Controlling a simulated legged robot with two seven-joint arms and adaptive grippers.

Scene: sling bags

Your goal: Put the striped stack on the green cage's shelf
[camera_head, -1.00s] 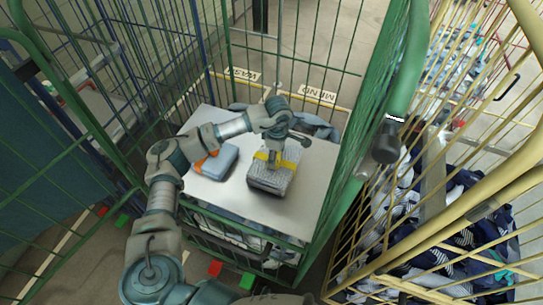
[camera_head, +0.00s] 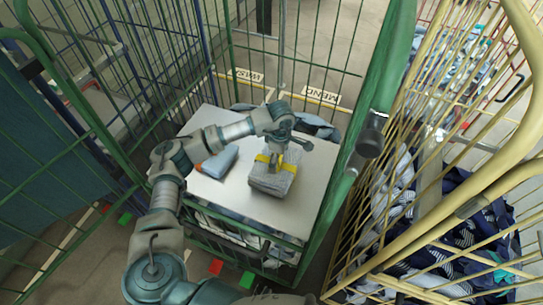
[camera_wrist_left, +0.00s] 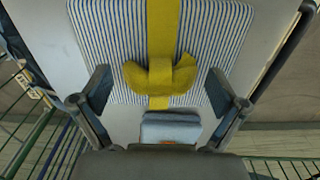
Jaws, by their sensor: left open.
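The striped stack (camera_head: 268,181) lies on the pale shelf (camera_head: 222,122) of the green cage (camera_head: 357,120). A yellow band with a knot runs around it. In the left wrist view the blue-and-white striped stack (camera_wrist_left: 108,45) fills the upper middle, with its yellow knot (camera_wrist_left: 160,76) between my fingers. My left gripper (camera_head: 274,165) is over the stack; in the left wrist view its fingers (camera_wrist_left: 158,90) are spread apart on either side of the knot, not closed on it. Whether the stack touches the shelf fully is hard to see. My right gripper does not show.
A blue folded bundle (camera_head: 219,162) with an orange mark lies on the shelf, left of the stack. A yellow cage (camera_head: 460,215) holding dark and striped cloth stands at the right. Green bars flank the shelf. Bare shelf shows in front of the stack.

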